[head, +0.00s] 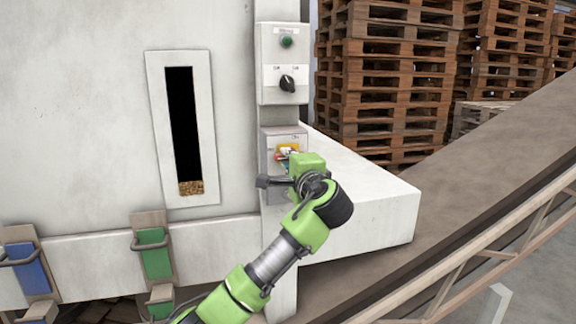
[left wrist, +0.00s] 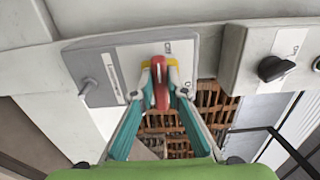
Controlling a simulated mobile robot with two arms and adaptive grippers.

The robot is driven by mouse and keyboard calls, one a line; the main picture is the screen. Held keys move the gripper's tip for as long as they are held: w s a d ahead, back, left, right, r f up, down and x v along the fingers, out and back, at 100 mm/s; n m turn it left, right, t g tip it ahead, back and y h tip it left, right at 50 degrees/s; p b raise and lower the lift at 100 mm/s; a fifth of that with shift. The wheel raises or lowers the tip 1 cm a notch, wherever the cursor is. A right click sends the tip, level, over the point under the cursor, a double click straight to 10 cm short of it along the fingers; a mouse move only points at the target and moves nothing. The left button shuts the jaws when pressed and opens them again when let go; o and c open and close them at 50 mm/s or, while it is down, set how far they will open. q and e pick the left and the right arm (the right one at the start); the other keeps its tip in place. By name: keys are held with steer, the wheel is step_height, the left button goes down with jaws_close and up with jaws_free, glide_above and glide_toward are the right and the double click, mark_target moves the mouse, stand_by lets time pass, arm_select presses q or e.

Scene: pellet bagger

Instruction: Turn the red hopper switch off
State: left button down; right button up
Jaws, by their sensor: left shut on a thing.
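The red hopper switch (left wrist: 160,92) is a red handle on a yellow plate, on a grey box (left wrist: 110,72) fixed to the machine. In the left wrist view my left gripper (left wrist: 159,80) has one finger on each side of the red handle and is shut on it. In the head view a little red and yellow of the switch (head: 281,152) shows beside my left gripper (head: 287,162), which hides most of the lower part of the box. The label by the handle is partly hidden by the fingers. My right gripper is not in view.
Above the grey box is a white control box with a green button (head: 287,41) and a black knob (head: 287,83). A tall window (head: 183,130) shows some pellets at its bottom. A white ledge (head: 370,215), a sloping conveyor (head: 480,150) and stacked pallets (head: 385,80) are on the right.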

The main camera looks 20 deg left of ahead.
arm_select(q)
steer(key=shift+r, duration=0.15)
stand_by(0.4)
steer(key=c, duration=2)
jaws_free()
steer(key=shift+c, duration=0.2)
steer(key=shift+o, duration=0.3)
steer(key=v, duration=1.1)
steer(key=shift+s+d, duration=0.25)
steer(key=shift+s, duration=0.05)
